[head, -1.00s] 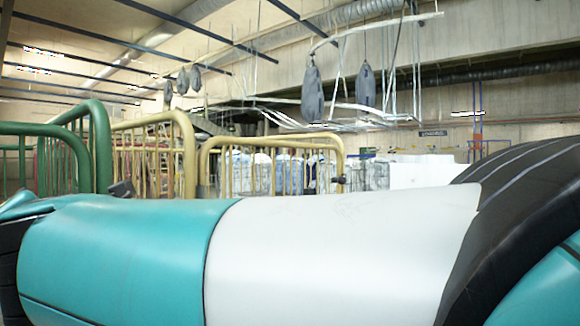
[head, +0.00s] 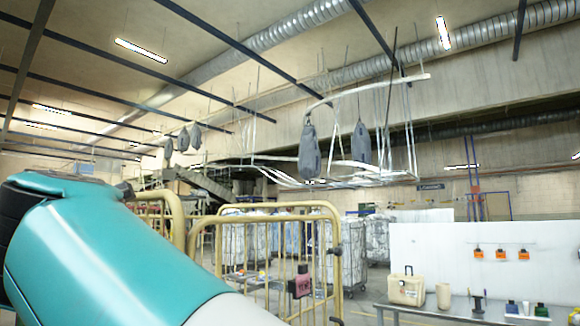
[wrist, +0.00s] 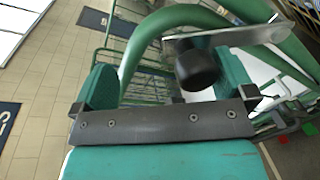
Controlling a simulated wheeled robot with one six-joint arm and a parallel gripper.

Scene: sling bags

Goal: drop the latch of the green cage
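In the wrist view, the green cage (wrist: 150,40) shows as thick curved green tubes with thinner bars behind. A flat metal latch lever (wrist: 240,36) with a black knob (wrist: 197,66) crosses in front of the tubes. My gripper (wrist: 165,68) is open, with its two green-padded fingers wide apart at left and right. The knob stands between them, nearer the right finger; I cannot tell whether it touches. In the head view, my teal arm fills the lower left, and neither my gripper nor the green cage can be made out.
Yellow cages (head: 285,212) stand beside my arm in the head view, one with a dark red box (head: 300,283) on its bars. At right are a table (head: 420,308) with a beige case (head: 406,288) and a white panel (head: 450,258). Grey bags (head: 309,153) hang from overhead rails.

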